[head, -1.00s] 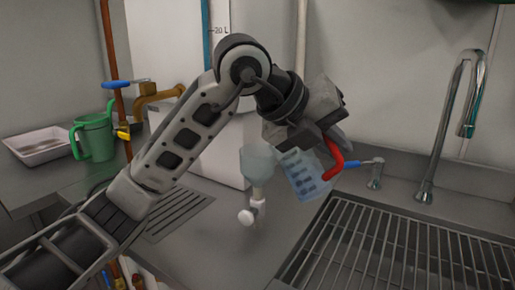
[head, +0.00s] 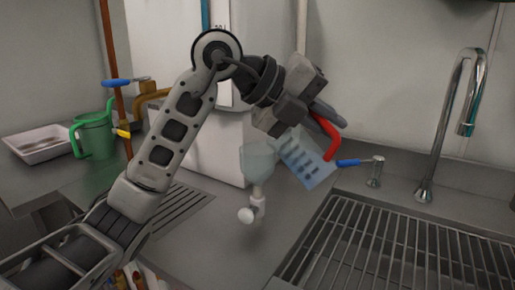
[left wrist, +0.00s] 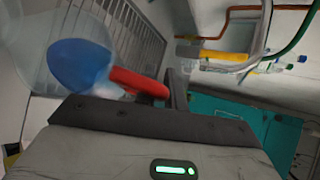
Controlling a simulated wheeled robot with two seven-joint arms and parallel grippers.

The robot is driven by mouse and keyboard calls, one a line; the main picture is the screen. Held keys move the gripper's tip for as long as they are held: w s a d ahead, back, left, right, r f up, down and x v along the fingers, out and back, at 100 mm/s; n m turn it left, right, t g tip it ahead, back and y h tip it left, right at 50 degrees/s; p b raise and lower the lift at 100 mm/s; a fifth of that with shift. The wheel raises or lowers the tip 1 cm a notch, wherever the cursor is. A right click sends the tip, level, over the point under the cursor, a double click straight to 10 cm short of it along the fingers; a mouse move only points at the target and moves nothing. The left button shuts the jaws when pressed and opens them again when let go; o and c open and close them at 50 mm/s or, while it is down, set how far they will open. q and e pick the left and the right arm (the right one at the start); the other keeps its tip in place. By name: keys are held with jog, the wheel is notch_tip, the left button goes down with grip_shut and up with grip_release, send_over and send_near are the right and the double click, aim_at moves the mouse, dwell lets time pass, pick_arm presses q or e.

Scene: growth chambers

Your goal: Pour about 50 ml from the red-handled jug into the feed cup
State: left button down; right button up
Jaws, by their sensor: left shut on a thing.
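The clear jug (head: 308,160) with dark measuring marks and a red handle (head: 328,138) hangs tilted to the left in the head view. My left gripper (head: 322,114) is shut on the red handle. The feed cup (head: 259,160) is a pale translucent cup above a white fitting, just left of the jug. The jug's lower left side is close to the cup's rim; I cannot tell whether they touch. No stream shows. In the left wrist view the red handle (left wrist: 138,82) runs to the clear jug, with blue liquid (left wrist: 80,65) inside.
A metal grate (head: 375,240) covers the sink at right, under a tall chrome tap (head: 438,130). A small blue-levered tap (head: 374,172) stands right of the jug. A green jug (head: 95,135) and white tray (head: 40,145) stand at left. A white tank stands behind the cup.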

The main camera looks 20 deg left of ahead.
pick_arm(q)
jog(key=shift+a+r, duration=0.1)
jog(key=shift+r, duration=0.05)
jog(key=shift+w+a+r+n+h, duration=0.2)
jog(key=shift+a+r+n+h, duration=0.25)
jog(key=shift+r+h, duration=0.15)
jog(key=shift+w+a+r+n+h+b, duration=0.2)
jog(key=shift+a+r+n+h+b, duration=0.15)
jog(key=shift+a+r+h+b, duration=0.25)
dwell(2.0)
